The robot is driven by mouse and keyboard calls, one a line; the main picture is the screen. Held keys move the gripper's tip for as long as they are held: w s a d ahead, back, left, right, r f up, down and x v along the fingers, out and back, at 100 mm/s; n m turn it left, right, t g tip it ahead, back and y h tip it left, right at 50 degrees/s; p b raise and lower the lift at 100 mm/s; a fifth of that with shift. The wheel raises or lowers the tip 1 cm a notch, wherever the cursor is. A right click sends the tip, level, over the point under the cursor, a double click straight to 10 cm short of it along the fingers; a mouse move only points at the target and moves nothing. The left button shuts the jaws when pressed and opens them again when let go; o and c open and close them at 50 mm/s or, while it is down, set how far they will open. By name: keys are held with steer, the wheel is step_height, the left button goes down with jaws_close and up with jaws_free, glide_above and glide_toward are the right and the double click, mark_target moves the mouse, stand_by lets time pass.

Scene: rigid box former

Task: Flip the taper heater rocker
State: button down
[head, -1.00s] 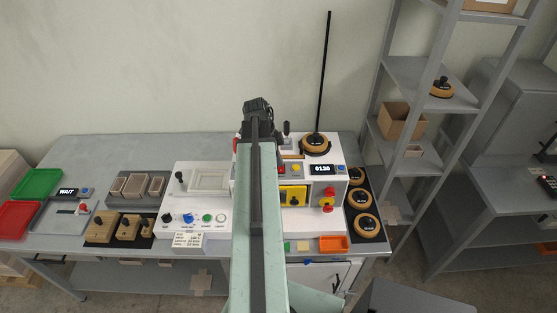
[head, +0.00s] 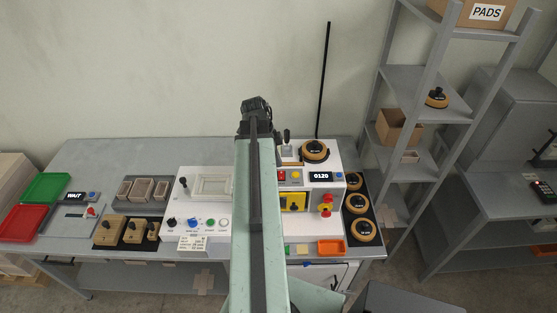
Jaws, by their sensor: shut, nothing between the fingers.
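The white machine (head: 328,157) stands on the bench, with a display reading 0120 (head: 321,176), small red and yellow buttons (head: 296,175) and a yellow panel (head: 300,201) with a dark knob. I cannot pick out the taper heater rocker; my arm covers a strip of the machine, so it may be hidden there. My gripper (head: 256,106) is at the far end of my arm, raised above the back of the machine. It is small and dark, shut and empty, and appears to touch nothing.
A lower white panel (head: 190,234) with knobs and a lever adjoins left. Black-and-tan round pads (head: 362,230) line the right edge. A red emergency knob (head: 326,199) projects from the front. Green and red trays (head: 28,221) lie far left. A grey shelf (head: 411,82) stands right.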

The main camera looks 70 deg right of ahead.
step_height(320, 180, up, 8)
steer(key=p, duration=0.6)
glide_above(282, 173)
steer(key=w+a, duration=0.3)
steer(key=a, duration=0.1)
steer(key=shift+d+f, duration=0.15)
steer(key=shift+f, duration=0.15)
steer(key=shift+s, duration=0.1)
steer(key=shift+w+d+r, duration=0.1)
steer(key=shift+w+d, duration=0.2)
steer(key=shift+d, duration=0.35)
steer(key=b+x, duration=0.9)
steer(key=w+b+x, duration=0.1)
steer(key=b+x, duration=0.3)
steer(key=shift+f+b, duration=0.3)
steer(key=shift+f, duration=0.25)
